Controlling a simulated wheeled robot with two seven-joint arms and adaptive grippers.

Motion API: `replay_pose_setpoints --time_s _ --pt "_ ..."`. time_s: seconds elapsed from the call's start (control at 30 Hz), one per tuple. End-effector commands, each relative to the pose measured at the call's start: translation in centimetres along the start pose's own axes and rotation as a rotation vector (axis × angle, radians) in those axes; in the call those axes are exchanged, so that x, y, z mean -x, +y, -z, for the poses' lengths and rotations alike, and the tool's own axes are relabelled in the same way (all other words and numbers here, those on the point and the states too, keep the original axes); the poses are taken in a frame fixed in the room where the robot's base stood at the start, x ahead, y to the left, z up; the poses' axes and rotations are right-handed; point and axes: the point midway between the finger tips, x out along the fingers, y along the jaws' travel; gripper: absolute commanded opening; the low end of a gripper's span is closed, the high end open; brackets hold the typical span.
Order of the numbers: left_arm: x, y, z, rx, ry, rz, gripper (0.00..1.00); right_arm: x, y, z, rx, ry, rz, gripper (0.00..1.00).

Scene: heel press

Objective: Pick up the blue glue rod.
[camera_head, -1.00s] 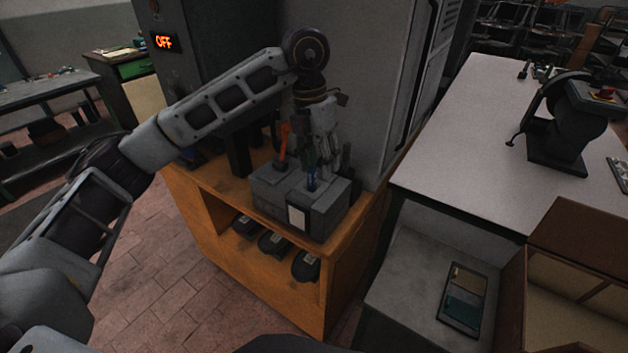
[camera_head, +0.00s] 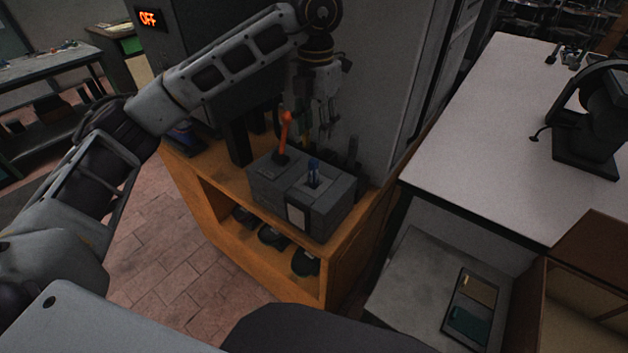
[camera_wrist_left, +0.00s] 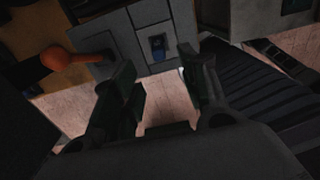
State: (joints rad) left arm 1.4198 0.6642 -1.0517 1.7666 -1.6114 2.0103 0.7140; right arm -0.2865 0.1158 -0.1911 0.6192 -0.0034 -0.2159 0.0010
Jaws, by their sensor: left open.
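The blue glue rod (camera_head: 313,170) stands upright in the right-hand slot of a grey box (camera_head: 331,206) on the orange cabinet. Its blue end also shows in the left wrist view (camera_wrist_left: 157,43), beyond my fingertips. My left gripper (camera_head: 322,125) points down, open and empty, above and behind the box in the head view. It does not touch the rod. Its two fingers also show apart in the left wrist view (camera_wrist_left: 165,85). The lower part of the rod is hidden inside the box. My right gripper is not in view.
An orange-handled stick (camera_head: 285,132) rises from the box's left part, close to my left gripper. The grey machine wall (camera_head: 385,90) stands behind. Dark rounded items lie on the shelf below. A white table (camera_head: 480,140) is at the right.

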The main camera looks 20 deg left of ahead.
Motion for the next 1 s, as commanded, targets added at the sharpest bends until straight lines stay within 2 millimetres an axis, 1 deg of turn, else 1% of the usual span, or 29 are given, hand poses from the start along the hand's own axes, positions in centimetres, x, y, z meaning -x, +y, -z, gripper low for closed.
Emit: replay_pose_setpoints --time_s 0.17,0.37,0.53,0.8,0.9,1.0 --pt "-0.2 0.0 0.0 0.000 0.001 0.000 0.44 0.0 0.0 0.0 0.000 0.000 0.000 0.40" --pt "-1.4 0.0 0.0 0.000 0.002 0.000 0.44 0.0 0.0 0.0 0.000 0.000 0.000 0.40" --pt "-3.2 0.0 0.1 0.000 0.002 0.001 0.44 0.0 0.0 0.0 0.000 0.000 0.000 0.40" --pt "-6.7 0.0 0.1 0.000 0.002 0.000 0.44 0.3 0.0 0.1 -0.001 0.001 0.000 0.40" --pt "-7.8 0.0 0.1 0.000 0.002 0.001 0.44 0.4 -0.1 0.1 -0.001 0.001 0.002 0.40" --pt "-8.4 0.0 0.0 0.000 0.001 0.000 0.44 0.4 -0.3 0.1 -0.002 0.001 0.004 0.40"
